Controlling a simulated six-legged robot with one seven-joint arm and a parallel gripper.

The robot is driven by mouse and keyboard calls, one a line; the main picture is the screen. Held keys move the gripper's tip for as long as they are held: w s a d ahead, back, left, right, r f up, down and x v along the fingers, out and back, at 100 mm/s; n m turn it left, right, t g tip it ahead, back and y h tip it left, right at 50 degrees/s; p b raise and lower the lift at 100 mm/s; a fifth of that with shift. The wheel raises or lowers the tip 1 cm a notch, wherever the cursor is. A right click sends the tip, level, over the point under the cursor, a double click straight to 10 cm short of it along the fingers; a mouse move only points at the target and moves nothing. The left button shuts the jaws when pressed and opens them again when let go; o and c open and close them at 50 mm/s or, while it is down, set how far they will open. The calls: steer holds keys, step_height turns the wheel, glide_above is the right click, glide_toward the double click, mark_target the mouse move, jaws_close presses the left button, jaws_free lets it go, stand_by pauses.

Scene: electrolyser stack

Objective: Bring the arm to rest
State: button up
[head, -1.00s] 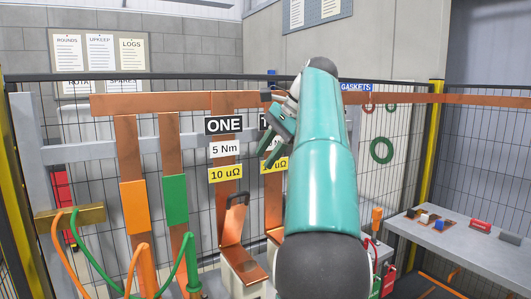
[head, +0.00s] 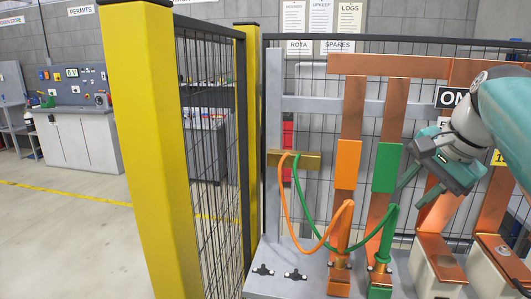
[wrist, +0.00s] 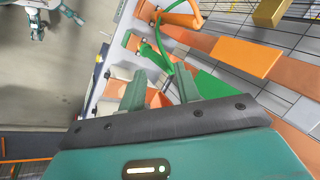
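My arm (head: 505,110) comes in from the right edge of the head view, bent, with its teal and grey wrist raised in front of the copper bars. My gripper (head: 412,192) points down and left beside the green-sleeved bar. In the wrist view its two fingers (wrist: 159,88) stand apart with nothing held between them. Behind them show a copper and white block and a green cable. I cannot tell how far the fingers are from the bars.
Copper bars with an orange sleeve (head: 347,165) and a green sleeve (head: 387,168) stand near the gripper. Cables loop from a brass block (head: 308,160). A yellow post (head: 160,150) and mesh fence stand left. Open floor (head: 60,225) lies beyond, with a control desk (head: 75,130).

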steer(key=s+a+f+n+h, duration=0.1)
steer(key=s+a+f+n, duration=0.5)
steer(key=f, duration=0.4)
steer(key=s+a+f+n+h, duration=0.1)
steer(key=s+a+f+n, duration=0.5)
steer(key=a+f, duration=0.3)
step_height(320, 180, down, 2)
steer(key=shift+s+a+f+t, duration=0.15)
steer(key=shift+s+a+t, duration=0.1)
steer(key=shift+t, duration=0.05)
stand_by(0.7)
